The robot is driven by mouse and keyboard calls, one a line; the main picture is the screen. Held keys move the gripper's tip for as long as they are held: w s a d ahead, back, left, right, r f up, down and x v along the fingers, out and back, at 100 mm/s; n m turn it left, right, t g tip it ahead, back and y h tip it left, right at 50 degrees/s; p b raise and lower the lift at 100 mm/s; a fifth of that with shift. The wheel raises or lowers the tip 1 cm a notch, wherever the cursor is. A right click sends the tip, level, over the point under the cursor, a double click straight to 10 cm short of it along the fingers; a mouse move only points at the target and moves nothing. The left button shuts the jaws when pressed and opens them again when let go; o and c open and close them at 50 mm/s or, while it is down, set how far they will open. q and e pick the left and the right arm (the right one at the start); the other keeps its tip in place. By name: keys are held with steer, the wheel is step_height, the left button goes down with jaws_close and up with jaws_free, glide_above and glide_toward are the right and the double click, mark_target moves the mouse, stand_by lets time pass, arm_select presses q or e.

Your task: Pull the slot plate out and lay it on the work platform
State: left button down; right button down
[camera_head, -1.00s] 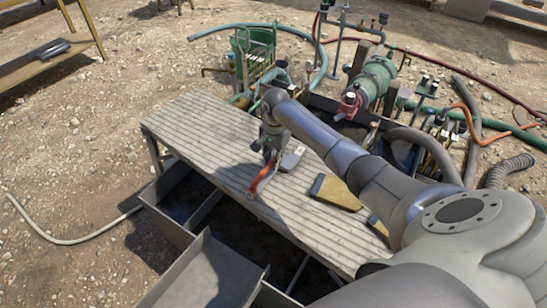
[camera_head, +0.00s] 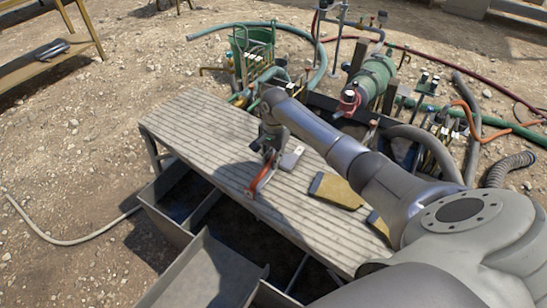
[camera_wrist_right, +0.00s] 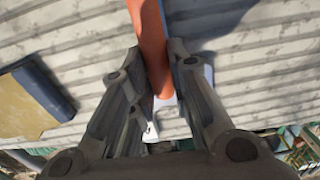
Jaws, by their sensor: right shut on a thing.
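My right gripper (camera_head: 268,148) is low over the ribbed work platform (camera_head: 205,130), pointing down. In the right wrist view its fingers (camera_wrist_right: 160,80) are closed around a red-orange bar (camera_wrist_right: 150,35). The same bar (camera_head: 262,178) slants toward the platform's front edge in the head view. A pale grey piece with a small hole (camera_wrist_right: 160,118) sits by the fingertips; it also shows beside the gripper in the head view (camera_head: 291,158). I cannot tell whether it is joined to the bar, or which part is the slot plate. My left gripper is out of view.
A yellow pad with a dark edge (camera_head: 338,190) lies on the platform to the right. Open grey tank bays (camera_head: 215,268) lie in front. A green pump (camera_head: 374,78), pipes and hoses crowd the back. A yellow-framed bench (camera_head: 55,60) stands far left.

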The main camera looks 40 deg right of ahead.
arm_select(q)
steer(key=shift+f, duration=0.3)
arm_select(e)
steer(key=shift+f, duration=0.15)
